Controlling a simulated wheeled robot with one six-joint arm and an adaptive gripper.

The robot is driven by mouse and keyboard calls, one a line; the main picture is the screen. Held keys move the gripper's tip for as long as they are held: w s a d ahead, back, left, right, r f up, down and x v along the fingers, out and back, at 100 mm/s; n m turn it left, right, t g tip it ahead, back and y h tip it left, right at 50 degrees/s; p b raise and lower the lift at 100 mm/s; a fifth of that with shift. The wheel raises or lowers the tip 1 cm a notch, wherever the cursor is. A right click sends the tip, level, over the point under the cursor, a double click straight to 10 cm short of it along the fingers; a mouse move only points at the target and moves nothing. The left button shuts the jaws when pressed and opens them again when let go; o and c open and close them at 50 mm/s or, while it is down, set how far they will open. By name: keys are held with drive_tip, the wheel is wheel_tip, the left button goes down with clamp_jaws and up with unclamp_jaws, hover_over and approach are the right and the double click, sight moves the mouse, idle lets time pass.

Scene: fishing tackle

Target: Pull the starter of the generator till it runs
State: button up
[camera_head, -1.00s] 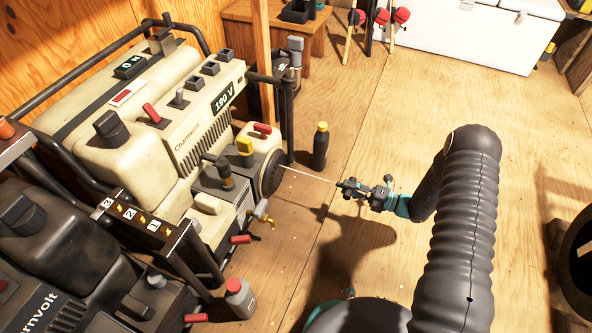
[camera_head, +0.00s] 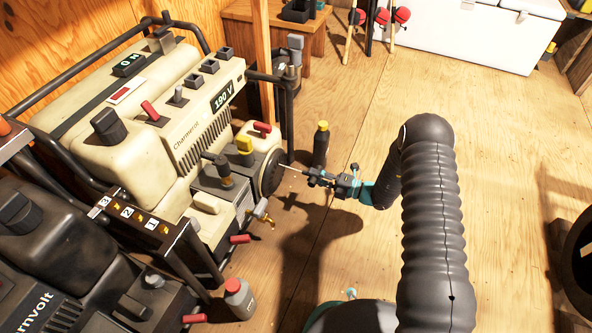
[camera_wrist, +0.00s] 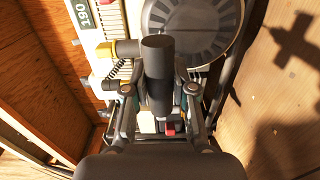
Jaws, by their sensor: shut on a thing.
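My gripper (camera_head: 316,177) is just right of the housing. It is shut on the dark starter handle (camera_wrist: 157,70), which stands between the fingers in the wrist view. A short piece of pale cord (camera_head: 290,169) runs from the housing to the gripper.
A second, dark generator (camera_head: 60,255) is at the lower left. A grey bottle with a red cap (camera_head: 239,298) stands in front.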

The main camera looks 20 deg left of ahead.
drive_tip(key=a+b, duration=0.1)
drive_tip(key=a, duration=0.7)
drive_tip(key=shift+w, duration=0.35)
drive_tip(key=o, duration=1)
drive_tip(key=shift+d, duration=0.15)
drive_tip(key=s+d, duration=0.1)
drive_tip(key=d, duration=1)
drive_tip(key=shift+d, duration=0.4)
